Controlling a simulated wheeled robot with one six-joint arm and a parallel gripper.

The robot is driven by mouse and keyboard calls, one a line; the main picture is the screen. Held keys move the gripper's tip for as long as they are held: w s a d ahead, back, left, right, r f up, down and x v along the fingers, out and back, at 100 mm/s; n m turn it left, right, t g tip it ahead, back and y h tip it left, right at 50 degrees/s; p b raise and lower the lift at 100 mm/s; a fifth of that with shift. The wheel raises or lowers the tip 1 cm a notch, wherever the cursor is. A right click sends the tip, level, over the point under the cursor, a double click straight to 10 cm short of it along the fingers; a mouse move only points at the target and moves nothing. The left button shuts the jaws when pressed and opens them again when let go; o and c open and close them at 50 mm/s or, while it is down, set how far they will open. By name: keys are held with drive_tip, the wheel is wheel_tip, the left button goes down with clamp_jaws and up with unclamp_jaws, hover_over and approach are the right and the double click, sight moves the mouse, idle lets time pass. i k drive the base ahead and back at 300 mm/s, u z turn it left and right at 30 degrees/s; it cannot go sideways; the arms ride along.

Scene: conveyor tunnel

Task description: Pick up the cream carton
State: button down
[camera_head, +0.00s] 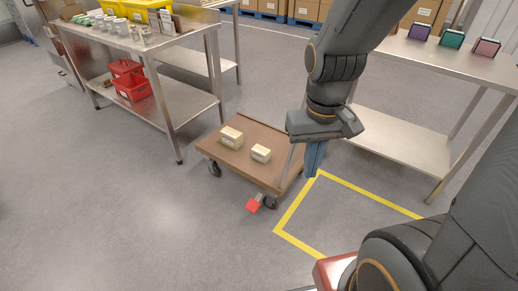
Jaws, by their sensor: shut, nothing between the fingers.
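Two small cream cartons lie on a low brown wheeled cart (228,157). The farther left cream carton (231,137) sits near the cart's back left. The other cream carton (261,153) sits nearer the middle, a short gap apart from it. Which one the task means I cannot tell. My gripper (314,172) points down at the right side of the cart, to the right of both cartons. Its fingers are shut and empty, and no carton touches them.
A steel table (185,45) with cups and yellow bins stands at the left, with red crates (130,88) on its lower shelf. Another steel table (425,60) at the right holds small coloured boxes. A yellow floor outline (298,208) lies in front right.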

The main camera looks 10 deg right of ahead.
sight(260, 153)
drive_tip(key=u, duration=0.3)
drive_tip(key=k, duration=0.5)
drive_tip(key=u, duration=1.05)
drive_tip(key=i, duration=1.1)
drive_tip(key=z, duration=0.7)
drive_tip(key=i, duration=0.75)
drive_tip(key=z, duration=1)
drive_tip(key=i, duration=0.3)
drive_tip(key=z, duration=0.4)
